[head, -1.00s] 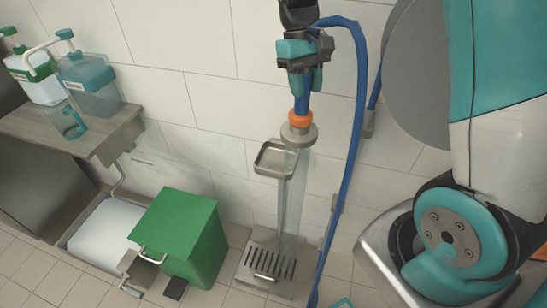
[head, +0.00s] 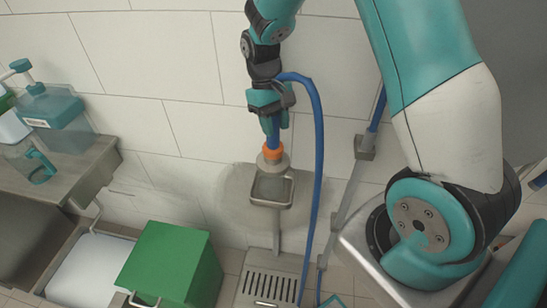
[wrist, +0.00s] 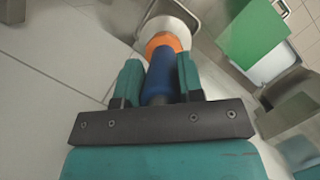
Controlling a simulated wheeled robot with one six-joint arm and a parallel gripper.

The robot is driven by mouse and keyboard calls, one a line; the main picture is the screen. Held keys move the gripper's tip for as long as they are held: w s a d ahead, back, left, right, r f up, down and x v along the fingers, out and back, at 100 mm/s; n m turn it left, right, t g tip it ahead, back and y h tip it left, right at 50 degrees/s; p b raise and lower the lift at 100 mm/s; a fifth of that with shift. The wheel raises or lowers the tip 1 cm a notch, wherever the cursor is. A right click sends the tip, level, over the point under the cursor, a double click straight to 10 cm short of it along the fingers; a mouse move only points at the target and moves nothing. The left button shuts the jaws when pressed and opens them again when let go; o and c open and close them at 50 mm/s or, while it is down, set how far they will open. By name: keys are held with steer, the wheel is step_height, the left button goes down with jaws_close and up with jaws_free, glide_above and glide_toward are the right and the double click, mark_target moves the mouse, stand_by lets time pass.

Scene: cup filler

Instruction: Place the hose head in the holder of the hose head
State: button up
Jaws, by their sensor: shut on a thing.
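The hose head has a blue grip, an orange ring and a grey nozzle (head: 273,162); in the wrist view its orange ring (wrist: 165,42) shows beyond the fingers. My gripper (head: 270,108) is shut on the blue grip and holds the head nozzle down, roughly upright. A square metal frame on a post (head: 272,204), which looks like the holder, stands just below the nozzle in the head view. The nozzle overlaps the frame's back edge in the picture; I cannot tell whether they touch. Part of the frame also shows in the wrist view (wrist: 146,14).
The blue hose (head: 319,150) loops down right of the gripper. A wall bracket with a pipe (head: 365,147) stands further right. A floor grate (head: 268,287) lies below. A green bin (head: 165,265) and a counter with bottles (head: 62,122) are left.

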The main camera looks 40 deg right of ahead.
mark_target(275, 157)
step_height(275, 157, down, 11)
steer(key=shift+f+p, duration=0.1)
steer(key=shift+p, duration=0.5)
steer(key=shift+f, duration=0.1)
steer(key=o, duration=0.9)
